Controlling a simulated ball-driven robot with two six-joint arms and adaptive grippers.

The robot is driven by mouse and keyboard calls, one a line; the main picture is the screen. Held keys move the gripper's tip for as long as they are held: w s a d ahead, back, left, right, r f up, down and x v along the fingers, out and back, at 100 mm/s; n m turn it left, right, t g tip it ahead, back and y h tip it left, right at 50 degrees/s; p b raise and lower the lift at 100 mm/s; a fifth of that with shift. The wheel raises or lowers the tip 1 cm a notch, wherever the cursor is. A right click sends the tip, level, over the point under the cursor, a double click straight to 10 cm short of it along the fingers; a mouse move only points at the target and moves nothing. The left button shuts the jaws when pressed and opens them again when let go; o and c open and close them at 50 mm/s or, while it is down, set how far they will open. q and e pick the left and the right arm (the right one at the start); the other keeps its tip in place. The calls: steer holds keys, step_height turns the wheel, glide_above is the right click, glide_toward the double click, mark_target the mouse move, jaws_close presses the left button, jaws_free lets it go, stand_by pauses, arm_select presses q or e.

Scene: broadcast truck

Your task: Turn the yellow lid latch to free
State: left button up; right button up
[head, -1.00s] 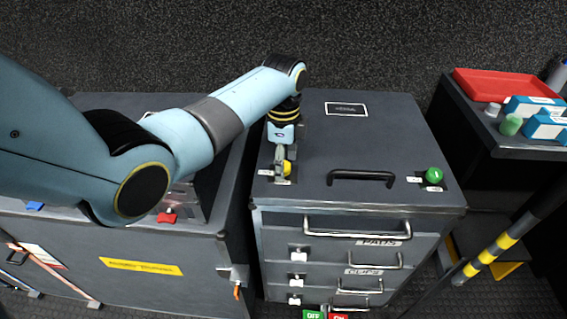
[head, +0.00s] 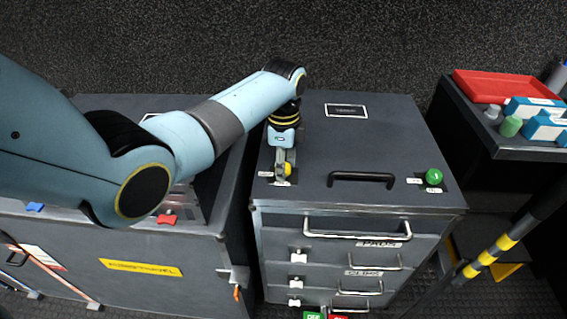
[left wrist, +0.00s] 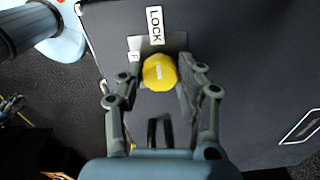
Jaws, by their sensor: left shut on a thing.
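The yellow lid latch (head: 288,169) is a round knob on the left front of the dark drawer cabinet's top. In the left wrist view the knob (left wrist: 158,76) shows a short white mark on its face. A LOCK label (left wrist: 155,25) stands above it there, and a second, partly hidden label starting with F (left wrist: 134,50) is at its upper left. My left gripper (head: 284,166) points down at the latch and is shut on it, one finger on each side of the knob. My right gripper is in neither view.
A black lid handle (head: 361,179) and a green knob (head: 434,176) sit to the right on the same cabinet (head: 385,125). Drawers with metal handles are below. A side table at the right holds a red tray (head: 508,86) and blue boxes. Another dark case (head: 80,235) stands at left.

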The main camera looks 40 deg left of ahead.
arm_select(q)
steer(key=n+p, duration=0.1)
steer(key=n, duration=0.1)
steer(key=n+p, duration=0.1)
steer(key=p, duration=0.1)
steer(key=shift+r+n, duration=0.2)
steer(key=shift+n, duration=0.2)
steer(key=n+p, duration=0.2)
steer(key=n, duration=0.1)
steer(key=shift+n, duration=0.3)
steer(key=n+p, duration=0.1)
steer(key=n, duration=0.3)
steer(key=shift+f+n+p, duration=0.1)
steer(key=shift+n+p, duration=0.7)
steer(key=shift+n, duration=1.7)
steer(key=o, duration=1.1)
steer(key=shift+o, duration=0.2)
